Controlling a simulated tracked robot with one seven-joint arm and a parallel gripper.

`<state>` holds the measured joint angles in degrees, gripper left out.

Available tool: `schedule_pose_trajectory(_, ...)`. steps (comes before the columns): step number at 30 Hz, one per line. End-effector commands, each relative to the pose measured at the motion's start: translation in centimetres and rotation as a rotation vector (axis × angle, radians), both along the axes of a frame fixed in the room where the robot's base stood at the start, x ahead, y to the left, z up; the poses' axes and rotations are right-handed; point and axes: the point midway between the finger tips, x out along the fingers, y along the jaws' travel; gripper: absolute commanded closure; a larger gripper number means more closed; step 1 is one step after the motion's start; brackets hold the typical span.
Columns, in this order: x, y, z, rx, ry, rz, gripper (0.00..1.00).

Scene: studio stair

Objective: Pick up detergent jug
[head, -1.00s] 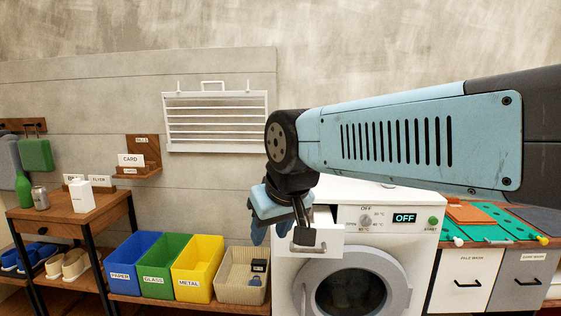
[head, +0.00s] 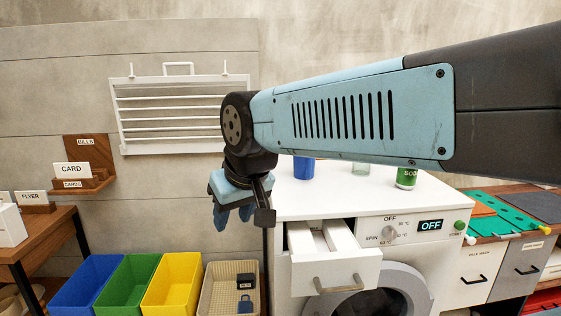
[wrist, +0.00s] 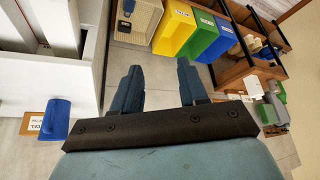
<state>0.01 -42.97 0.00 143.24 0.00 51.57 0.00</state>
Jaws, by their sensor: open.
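I cannot make out the detergent jug for certain. A blue container (head: 304,167) stands on the white washing machine (head: 300,203), its upper part hidden behind my arm; it could be the jug. My gripper (head: 233,213) hangs fingers down, left of the machine's open drawer (head: 337,272). In the wrist view my gripper (wrist: 158,68) has its two blue fingers apart, with nothing between them. A blue object (wrist: 56,119) shows at lower left there, beside a small brown-and-white label; I cannot tell what it is.
A clear glass (head: 361,168) and a green can (head: 406,178) stand on the machine. Blue, green and yellow bins (head: 172,284) and a beige basket (head: 213,296) stand to its left. A wooden table (head: 40,239) is at far left, and a white rack hangs on the wall.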

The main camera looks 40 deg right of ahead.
Motion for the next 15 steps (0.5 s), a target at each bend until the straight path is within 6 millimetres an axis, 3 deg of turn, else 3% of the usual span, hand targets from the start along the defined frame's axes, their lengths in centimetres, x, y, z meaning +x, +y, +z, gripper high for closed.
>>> schedule_pose_trajectory(11, 0.2, -0.2, 0.0, -0.011, 0.014, 0.010, 0.57)
schedule_pose_trajectory(15, 1.1, -1.9, -0.6, -0.068, 0.085, 0.055, 0.57)
